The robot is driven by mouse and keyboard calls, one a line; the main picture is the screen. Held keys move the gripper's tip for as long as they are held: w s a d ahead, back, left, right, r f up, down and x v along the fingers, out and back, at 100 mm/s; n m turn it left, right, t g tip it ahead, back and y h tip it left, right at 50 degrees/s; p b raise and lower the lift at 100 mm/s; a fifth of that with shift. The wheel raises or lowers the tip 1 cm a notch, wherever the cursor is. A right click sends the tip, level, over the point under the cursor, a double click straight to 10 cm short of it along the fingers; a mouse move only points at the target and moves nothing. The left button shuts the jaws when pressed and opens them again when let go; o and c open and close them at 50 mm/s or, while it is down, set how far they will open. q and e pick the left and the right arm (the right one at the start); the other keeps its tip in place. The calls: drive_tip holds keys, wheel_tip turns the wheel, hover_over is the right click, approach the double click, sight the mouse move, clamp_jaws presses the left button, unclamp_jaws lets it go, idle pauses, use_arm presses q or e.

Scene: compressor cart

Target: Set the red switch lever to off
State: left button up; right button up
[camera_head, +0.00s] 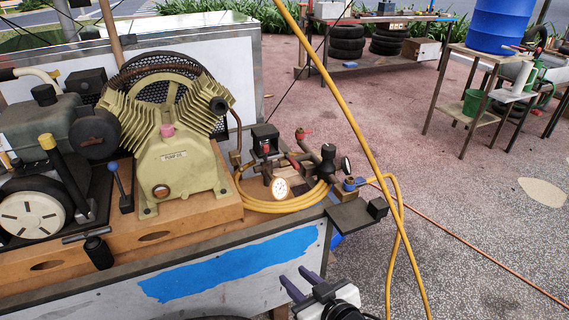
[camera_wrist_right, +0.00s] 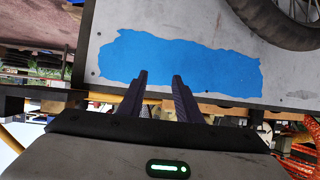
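A black switch box (camera_head: 265,134) stands on the cart behind the coiled yellow hose. A small red part (camera_head: 266,149) shows on its front and looks like the switch lever; its setting is too small to tell. A red handle (camera_head: 304,132) also shows on the fittings to its right. My right gripper (camera_head: 301,281) is low in front of the cart, well below and apart from the switch. In the right wrist view the gripper (camera_wrist_right: 159,76) is open and empty, its fingers facing the blue patch on the cart's side. My left gripper is not in view.
The compressor pump (camera_head: 178,165) fills the cart's left part. A round gauge (camera_head: 279,187) and coiled yellow hose (camera_head: 262,205) lie before the switch. A taut yellow hose (camera_head: 352,120) slants past on the right. The blue patch (camera_head: 230,265) marks the cart's side. Floor at right is mostly open.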

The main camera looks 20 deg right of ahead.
drive_tip(key=w+d+r+t+b, duration=0.1)
drive_tip(key=w+r+t+b, duration=0.2)
drive_tip(key=w+r, duration=0.7)
drive_tip(key=m+t+h+b, duration=0.1)
drive_tip(key=t+b, duration=0.1)
drive_tip(key=t, duration=0.1)
approach(267, 149)
drive_tip(key=w, duration=0.6)
drive_tip(key=shift+w+a+r, duration=0.2)
drive_tip(key=shift+w, duration=0.8)
clamp_jaws()
